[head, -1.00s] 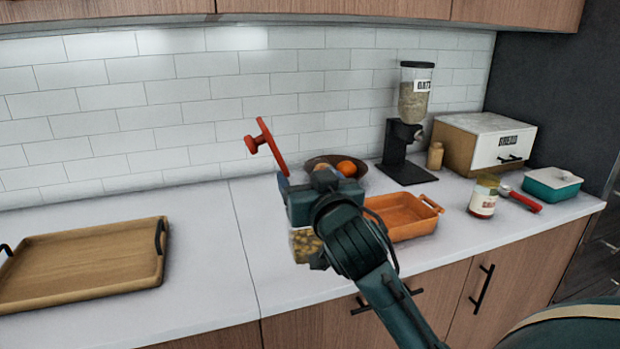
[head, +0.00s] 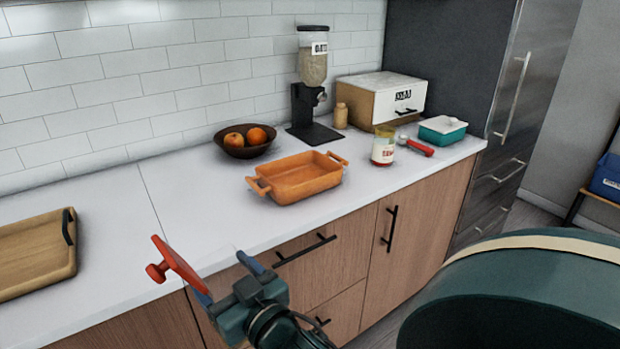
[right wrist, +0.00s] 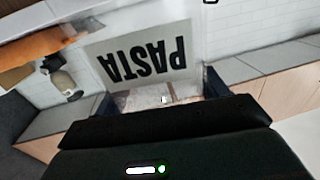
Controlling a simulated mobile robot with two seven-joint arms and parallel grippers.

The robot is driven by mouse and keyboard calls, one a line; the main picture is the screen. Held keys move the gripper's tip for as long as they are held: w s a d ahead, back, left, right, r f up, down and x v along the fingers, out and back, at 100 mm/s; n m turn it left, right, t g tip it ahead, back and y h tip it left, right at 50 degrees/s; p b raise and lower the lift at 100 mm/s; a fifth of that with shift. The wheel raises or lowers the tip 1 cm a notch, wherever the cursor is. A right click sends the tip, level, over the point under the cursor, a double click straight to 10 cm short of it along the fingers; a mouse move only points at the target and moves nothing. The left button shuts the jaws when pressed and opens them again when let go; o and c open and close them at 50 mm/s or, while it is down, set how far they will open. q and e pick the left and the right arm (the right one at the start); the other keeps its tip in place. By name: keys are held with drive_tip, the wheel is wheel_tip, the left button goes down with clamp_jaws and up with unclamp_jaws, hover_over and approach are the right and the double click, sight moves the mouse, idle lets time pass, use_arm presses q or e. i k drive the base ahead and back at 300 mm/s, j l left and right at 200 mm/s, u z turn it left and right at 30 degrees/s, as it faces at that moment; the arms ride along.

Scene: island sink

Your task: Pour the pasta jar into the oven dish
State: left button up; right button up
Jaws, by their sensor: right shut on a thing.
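The orange oven dish (head: 316,187), with a handle at each end, stands empty on the white counter in the middle of the head view. My right gripper (head: 226,278) is low in front of the counter edge, left of and nearer than the dish. It is shut on the pasta jar, whose white PASTA label (right wrist: 140,55) reads upside down in the right wrist view. In the head view the jar is mostly hidden or too clear to make out. A flat red piece with a knob (head: 178,264) shows beside the gripper, probably the jar's lid. My left gripper is not in view.
A fruit bowl (head: 245,151) and an oats dispenser (head: 312,60) stand behind the dish. A sauce jar (head: 383,148), red-handled tool (head: 418,147), teal box (head: 442,131) and bread box (head: 383,97) are at right. A wooden tray (head: 35,255) is at left. Counter left of the dish is clear.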

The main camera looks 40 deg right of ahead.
sight(288, 180)
drive_tip(key=z, duration=1.3)
drive_tip(key=i+j, duration=0.05)
